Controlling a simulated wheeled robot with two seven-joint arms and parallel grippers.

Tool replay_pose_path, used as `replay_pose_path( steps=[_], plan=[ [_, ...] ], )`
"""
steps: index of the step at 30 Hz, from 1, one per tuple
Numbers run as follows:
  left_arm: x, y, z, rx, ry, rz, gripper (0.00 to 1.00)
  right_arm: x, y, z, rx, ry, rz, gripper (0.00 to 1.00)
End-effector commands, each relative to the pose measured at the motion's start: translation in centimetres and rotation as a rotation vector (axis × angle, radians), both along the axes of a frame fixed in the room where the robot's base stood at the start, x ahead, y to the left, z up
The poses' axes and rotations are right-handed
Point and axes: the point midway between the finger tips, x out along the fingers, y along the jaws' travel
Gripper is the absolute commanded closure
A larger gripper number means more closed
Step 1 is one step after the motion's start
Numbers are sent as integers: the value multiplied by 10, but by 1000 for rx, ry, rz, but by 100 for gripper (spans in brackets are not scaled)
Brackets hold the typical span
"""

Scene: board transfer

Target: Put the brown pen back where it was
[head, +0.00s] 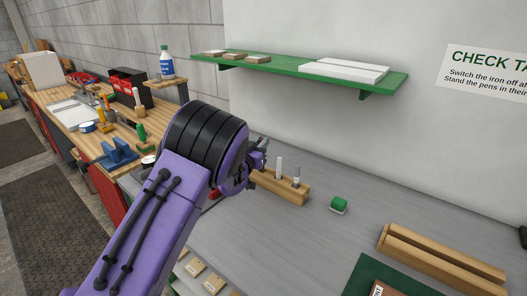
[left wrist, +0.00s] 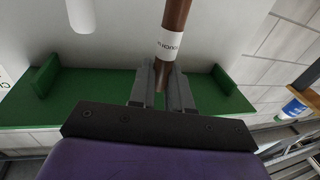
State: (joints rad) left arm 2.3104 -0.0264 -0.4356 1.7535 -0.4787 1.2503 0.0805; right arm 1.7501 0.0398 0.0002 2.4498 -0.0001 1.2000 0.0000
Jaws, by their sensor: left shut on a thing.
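My left gripper (left wrist: 163,72) is shut on the brown pen (left wrist: 176,18) in the left wrist view. The pen has a white label with dark lettering, and its far end runs out of the top of the picture. In the head view my left gripper (head: 262,152) is beside the left end of a wooden pen block (head: 302,197), and my arm hides the brown pen. Two pale pens, one (head: 279,166) and another (head: 297,173), stand upright in the block. The block's left end is partly hidden. My right gripper is not in view.
A green object (head: 338,205) lies on the grey bench (head: 300,245), right of the block. A long wooden piece (head: 440,262) and a green mat (head: 365,275) lie farther right. A green shelf (head: 275,67) is above. The bench between is clear.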

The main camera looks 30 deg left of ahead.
Motion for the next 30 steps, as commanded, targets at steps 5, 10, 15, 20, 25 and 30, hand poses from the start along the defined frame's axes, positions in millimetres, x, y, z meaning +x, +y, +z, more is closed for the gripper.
replay_pose_path(
  steps=[5,10,15,20,25,30],
  plan=[
    [10,4,-13,0,1,-2,100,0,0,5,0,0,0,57],
    [12,5,-41,0,1,-2,100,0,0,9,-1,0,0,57],
    [12,4,-45,-1,-2,-2,100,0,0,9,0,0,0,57],
    [12,4,-47,-1,-2,-3,100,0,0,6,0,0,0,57],
    [12,4,-53,-1,-1,-3,100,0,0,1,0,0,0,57],
    [12,4,-54,0,-1,-3,59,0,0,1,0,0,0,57]
  ],
)
